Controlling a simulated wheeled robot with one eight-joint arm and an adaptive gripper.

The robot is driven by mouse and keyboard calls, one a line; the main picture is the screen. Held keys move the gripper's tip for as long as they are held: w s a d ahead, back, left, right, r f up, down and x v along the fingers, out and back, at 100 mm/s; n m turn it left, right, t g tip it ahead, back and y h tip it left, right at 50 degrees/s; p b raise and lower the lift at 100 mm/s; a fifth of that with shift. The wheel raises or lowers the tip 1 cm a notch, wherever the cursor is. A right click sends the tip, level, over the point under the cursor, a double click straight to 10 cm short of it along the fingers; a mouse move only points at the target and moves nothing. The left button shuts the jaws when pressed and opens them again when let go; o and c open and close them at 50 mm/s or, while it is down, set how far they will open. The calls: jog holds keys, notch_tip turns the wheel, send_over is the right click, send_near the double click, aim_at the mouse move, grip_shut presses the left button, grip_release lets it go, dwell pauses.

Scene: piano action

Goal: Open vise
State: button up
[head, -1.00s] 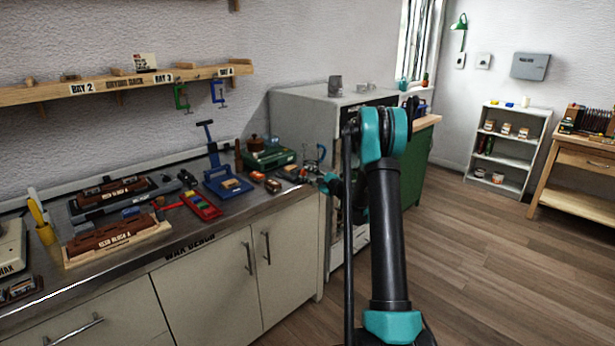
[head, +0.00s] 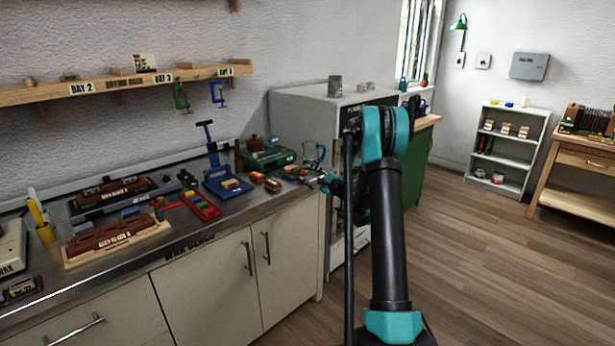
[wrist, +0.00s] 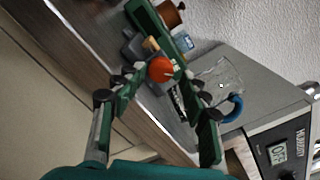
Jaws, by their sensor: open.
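My gripper (wrist: 165,85) is open, with its two green fingers spread in the wrist view. A round red-orange knob (wrist: 160,68) shows between the fingertips; I cannot tell whether they touch it. Behind it is a small grey device (wrist: 133,46) with a tan part, which may be the vise; the knob and fingers partly cover it. In the head view my gripper (head: 320,177) is small, at the right end of the bench, and its fingers are hard to make out. A blue press-like tool (head: 222,180) with an upright post stands left of it.
A clear jug (wrist: 220,78) with a blue handle is close by the right finger. A green case (head: 268,158) lies behind the gripper. A grey cabinet (head: 300,110) stands at the bench's right end. A red tray (head: 202,206) and wooden blocks crowd the bench.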

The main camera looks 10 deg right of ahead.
jog(key=v, duration=0.7)
jog(key=shift+s+d, duration=0.1)
jog(key=s+d+m, duration=0.5)
jog(key=s+m, duration=0.2)
jog(key=x, duration=1.7)
jog(key=shift+a+r, duration=0.15)
jog(key=shift+c, duration=0.4)
grip_shut()
jog(key=shift+n, duration=0.7)
jog(key=shift+o, duration=0.4)
grip_release()
